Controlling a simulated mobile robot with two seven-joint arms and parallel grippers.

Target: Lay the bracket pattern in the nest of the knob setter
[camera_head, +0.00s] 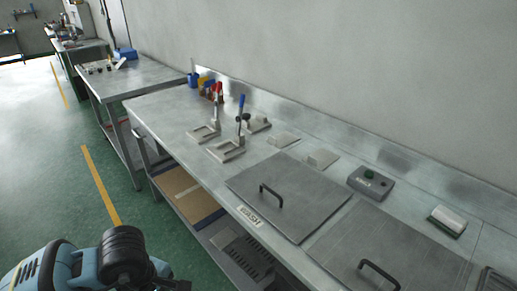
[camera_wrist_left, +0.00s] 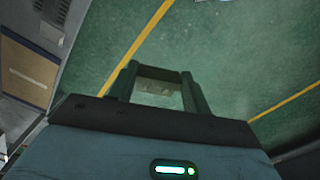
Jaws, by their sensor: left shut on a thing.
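My left gripper (camera_wrist_left: 160,82) is in the left wrist view, over the green floor. Its dark fingers are shut on a small grey-green piece (camera_wrist_left: 158,92), probably the bracket pattern; its shape is hard to make out. In the head view my left arm comes in at the bottom left, and the held piece cannot be made out. On the bench stand two lever fixtures with flat pale bases, one with a red handle (camera_head: 218,92) and one with a blue handle (camera_head: 241,103). I cannot tell which is the knob setter. My right gripper is not in view.
The steel bench (camera_head: 165,110) runs along the wall. Two flat lids with black handles (camera_head: 288,198) lie at its near right. Coloured cups (camera_head: 204,82) stand at the back left.

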